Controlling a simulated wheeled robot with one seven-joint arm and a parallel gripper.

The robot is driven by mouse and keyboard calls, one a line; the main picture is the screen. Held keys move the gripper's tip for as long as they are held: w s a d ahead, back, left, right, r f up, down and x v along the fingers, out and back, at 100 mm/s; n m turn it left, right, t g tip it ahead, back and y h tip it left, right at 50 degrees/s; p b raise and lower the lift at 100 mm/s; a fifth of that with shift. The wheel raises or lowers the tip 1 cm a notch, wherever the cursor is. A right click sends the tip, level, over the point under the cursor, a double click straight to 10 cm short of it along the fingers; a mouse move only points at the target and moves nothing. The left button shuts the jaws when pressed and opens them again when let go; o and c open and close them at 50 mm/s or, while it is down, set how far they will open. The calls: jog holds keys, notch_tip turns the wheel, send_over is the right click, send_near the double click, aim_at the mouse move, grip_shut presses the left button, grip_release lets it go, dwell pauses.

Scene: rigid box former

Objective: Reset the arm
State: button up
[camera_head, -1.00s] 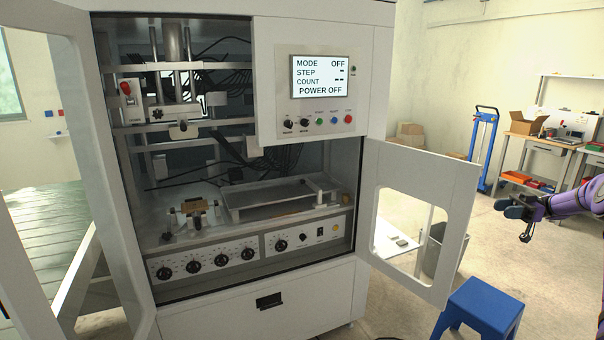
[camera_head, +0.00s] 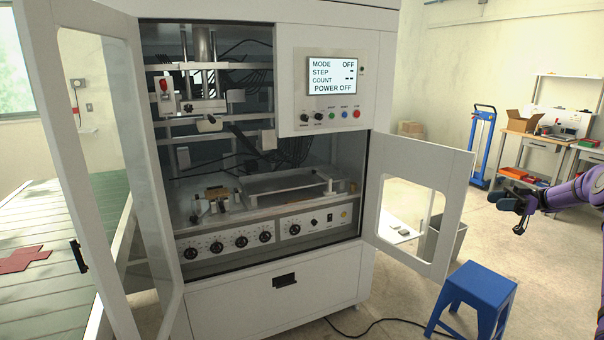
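My gripper (camera_head: 517,201) is at the right edge of the view, on the purple arm, raised above the floor and well clear of the machine. It looks dark and points left. It is too small and dark to tell whether its fingers are open or shut, and I see nothing clearly held. The box former (camera_head: 280,305) stands in the middle with both doors open. Its display (camera_head: 334,76) reads MODE OFF and POWER OFF.
The right door (camera_head: 436,155) swings out between the machine and my gripper. A blue stool (camera_head: 482,283) stands below my arm. A grey bin (camera_head: 443,238) is behind the door. A conveyor (camera_head: 50,300) with a red cross-shaped blank (camera_head: 24,259) lies left. A cable crosses the floor.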

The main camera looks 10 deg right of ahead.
jog(key=w+a+r+m+t+h, duration=0.2)
jog(key=w+a+r+t, duration=0.35)
jog(key=a+r, duration=0.4)
jog(key=w+a+r+m+t+h, duration=0.1)
jog(key=w+a+r+t+h, duration=0.25)
jog(key=w+a+r, duration=0.6)
jog(key=s+a+r+m+t+h, duration=0.3)
jog(key=s+r+h, duration=0.1)
jog(key=r, duration=0.3)
jog(key=s+a+r+m+t+h, duration=0.2)
jog(key=s+a+r+m+h, duration=0.15)
jog(key=r, duration=0.35)
jog(key=s+a+m+g+h, duration=0.35)
jog(key=s+m+h, duration=0.35)
jog(key=s, duration=1.5)
jog(key=s+a+f+g, duration=0.2)
jog(key=s+f, duration=0.2)
jog(key=s, duration=0.5)
jog(key=s+a+f+g+y, duration=0.1)
jog(key=s+a+f+g, duration=0.2)
jog(key=s, duration=0.6)
jog(key=s+a+f+g+y, duration=0.1)
jog(key=s+a+f+g, duration=0.1)
jog(key=s+f, duration=0.5)
jog(key=s+a, duration=0.1)
jog(key=s, duration=0.1)
jog(key=shift+s+a+f, duration=0.15)
jog(key=shift+s+a, duration=0.1)
jog(key=shift+s, duration=0.1)
jog(key=shift+m+g, duration=0.25)
